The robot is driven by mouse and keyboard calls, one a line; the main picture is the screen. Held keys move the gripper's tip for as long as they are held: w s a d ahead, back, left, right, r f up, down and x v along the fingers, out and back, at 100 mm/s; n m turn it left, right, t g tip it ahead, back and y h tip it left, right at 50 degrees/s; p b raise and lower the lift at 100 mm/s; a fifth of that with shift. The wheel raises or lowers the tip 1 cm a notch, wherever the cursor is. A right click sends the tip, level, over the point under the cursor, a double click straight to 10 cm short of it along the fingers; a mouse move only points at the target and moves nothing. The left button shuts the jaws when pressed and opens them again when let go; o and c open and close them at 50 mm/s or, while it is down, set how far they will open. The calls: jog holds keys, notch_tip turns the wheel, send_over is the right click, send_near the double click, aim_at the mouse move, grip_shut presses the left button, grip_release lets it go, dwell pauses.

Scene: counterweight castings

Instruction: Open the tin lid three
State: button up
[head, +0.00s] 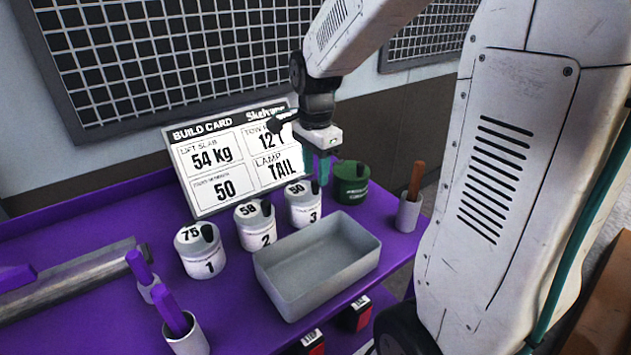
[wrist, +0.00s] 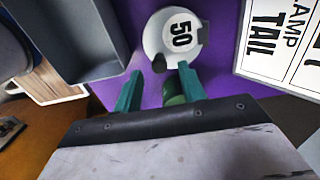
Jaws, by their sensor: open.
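Tin three (head: 304,209) is a white tin marked 3, with a lid marked 50 and a black knob at the lid's edge. It stands upright on the purple bench, at the right end of a row of white tins, and its lid is on. In the wrist view the round lid (wrist: 168,32) is at the top, with the black knob (wrist: 158,63) at its lower edge. My gripper (head: 320,168) is open and empty, above and just behind tin three. In the wrist view its green fingers (wrist: 160,75) point towards the knob, which is near the gap between the tips.
Tin one (head: 198,252) and tin two (head: 255,226) stand to the left. A grey tray (head: 318,268) lies in front. A green tin (head: 350,188) is close on the right, beside a cup (head: 408,214) with a wooden handle. A build card (head: 190,185) leans behind.

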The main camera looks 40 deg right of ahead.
aim_at(316, 181)
jog(key=shift+f, duration=1.85)
grip_shut()
